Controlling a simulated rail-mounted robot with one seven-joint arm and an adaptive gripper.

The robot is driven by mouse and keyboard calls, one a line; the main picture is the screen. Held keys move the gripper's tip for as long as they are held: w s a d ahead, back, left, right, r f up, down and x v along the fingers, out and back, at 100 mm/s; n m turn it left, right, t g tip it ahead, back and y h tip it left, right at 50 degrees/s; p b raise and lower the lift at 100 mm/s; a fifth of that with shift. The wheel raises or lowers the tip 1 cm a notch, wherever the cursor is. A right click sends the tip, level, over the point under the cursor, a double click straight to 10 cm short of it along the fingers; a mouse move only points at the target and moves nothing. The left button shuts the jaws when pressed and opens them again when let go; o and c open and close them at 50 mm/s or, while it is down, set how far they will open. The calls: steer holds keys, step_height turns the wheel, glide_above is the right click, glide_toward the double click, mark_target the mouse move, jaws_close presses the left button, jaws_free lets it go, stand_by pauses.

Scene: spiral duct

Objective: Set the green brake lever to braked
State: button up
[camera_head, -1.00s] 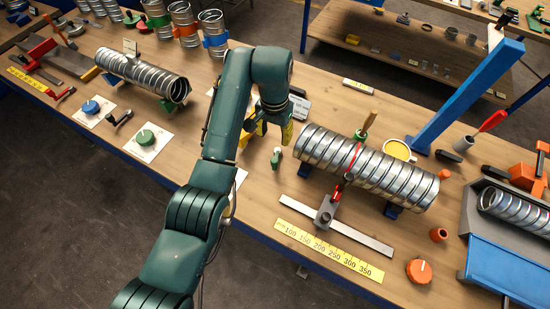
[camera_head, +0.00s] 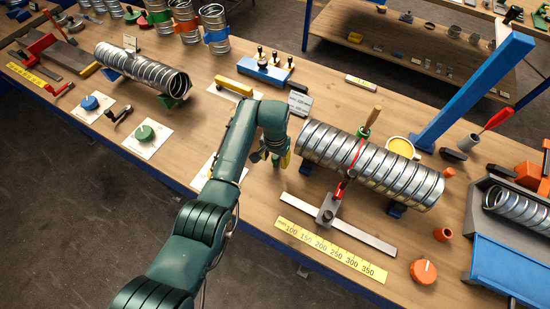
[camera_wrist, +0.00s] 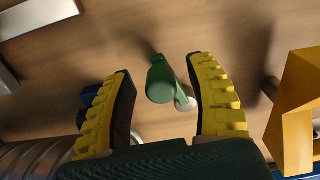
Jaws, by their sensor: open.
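The green brake lever (camera_wrist: 165,80) shows in the wrist view as a rounded green handle with a small pale part beside its lower end. My gripper (camera_wrist: 160,72) is open, with one yellow ribbed finger on each side of the lever. Gaps show between the lever and both fingers, so neither touches it. In the head view my gripper (camera_head: 270,157) is low over the bench, left of the large spiral duct (camera_head: 370,168), and it hides the lever. The depth between the fingertips and the lever is hard to tell.
The duct's end (camera_wrist: 35,160) lies close by at lower left in the wrist view, and a yellow angular part (camera_wrist: 300,110) stands at right. A stop on a metal rail (camera_head: 328,210) and a yellow scale (camera_head: 330,250) lie in front of the duct.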

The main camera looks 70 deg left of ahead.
jaws_close()
steer(key=shift+s+a+r+m+p, duration=0.2)
steer(key=shift+s+m+p, duration=0.1)
steer(key=shift+m+p, duration=0.3)
steer(key=m, duration=0.1)
steer(key=s+a+m, duration=0.1)
steer(key=shift+s+f+m+p, duration=0.1)
steer(key=shift+f+m+p, duration=0.15)
steer(key=shift+m+p, duration=0.05)
jaws_free()
steer(key=shift+a, duration=0.1)
